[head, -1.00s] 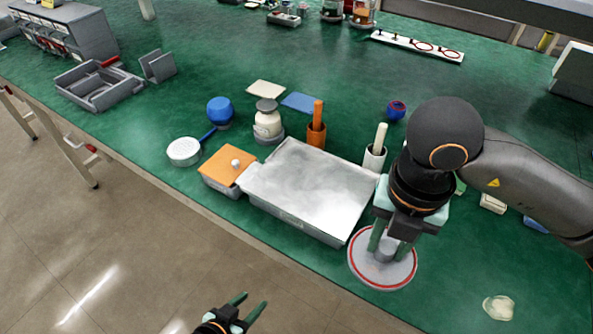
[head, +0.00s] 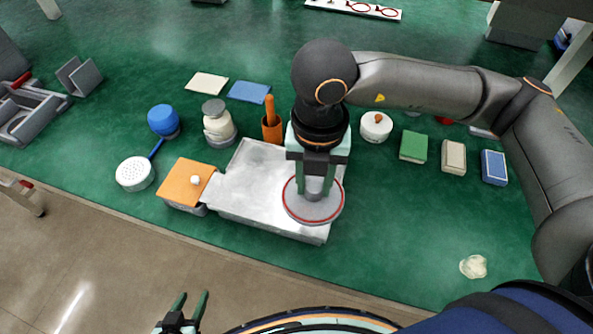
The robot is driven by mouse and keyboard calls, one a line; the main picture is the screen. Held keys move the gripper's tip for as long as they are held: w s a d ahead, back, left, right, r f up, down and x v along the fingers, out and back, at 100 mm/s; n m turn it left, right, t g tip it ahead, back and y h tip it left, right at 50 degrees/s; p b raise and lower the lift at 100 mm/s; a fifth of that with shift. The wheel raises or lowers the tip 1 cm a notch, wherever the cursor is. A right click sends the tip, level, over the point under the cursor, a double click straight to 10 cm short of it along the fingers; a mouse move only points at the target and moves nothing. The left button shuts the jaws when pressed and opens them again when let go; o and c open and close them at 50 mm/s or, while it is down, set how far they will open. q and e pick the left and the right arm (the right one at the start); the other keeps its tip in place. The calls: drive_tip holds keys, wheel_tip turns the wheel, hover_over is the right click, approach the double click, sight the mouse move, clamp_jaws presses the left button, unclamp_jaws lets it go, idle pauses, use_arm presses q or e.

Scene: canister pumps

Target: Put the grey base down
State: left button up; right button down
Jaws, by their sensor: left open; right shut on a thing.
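The grey base (head: 300,210) is a round grey disc with a red ring near its rim and a short grey post in the middle. My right gripper (head: 314,190) points down and is shut on that post. The base is level over the right end of the silver tray (head: 242,187) and covers part of it. I cannot tell whether it touches the tray or hangs just above it. My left gripper (head: 193,298) is open and empty, low in the view, in front of the table edge.
An orange cup (head: 271,133) stands behind the tray.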

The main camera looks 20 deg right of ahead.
drive_tip(key=w, duration=0.1)
drive_tip(key=w+f, duration=0.1)
drive_tip(key=w, duration=0.1)
drive_tip(key=w+d+f, duration=0.1)
drive_tip(key=shift+w+p, duration=0.2)
drive_tip(key=shift+p, duration=0.1)
drive_tip(key=w+f, duration=0.2)
drive_tip(key=f, duration=0.1)
drive_tip(key=w+f, duration=0.2)
drive_tip(key=shift+d+f, duration=0.15)
drive_tip(key=shift+d, duration=0.1)
wheel_tip(320, 180, down, 3)
drive_tip(key=shift+w+d+f+p, duration=0.1)
drive_tip(key=shift+w+p, duration=0.05)
drive_tip(key=shift+p, duration=0.4)
drive_tip(key=shift+f, duration=0.1)
drive_tip(key=shift+f, duration=0.1)
drive_tip(key=shift+f+b, duration=0.15)
drive_tip(key=shift+b, duration=0.15)
drive_tip(key=c, duration=0.5)
unclamp_jaws()
drive_tip(key=shift+c, duration=0.2)
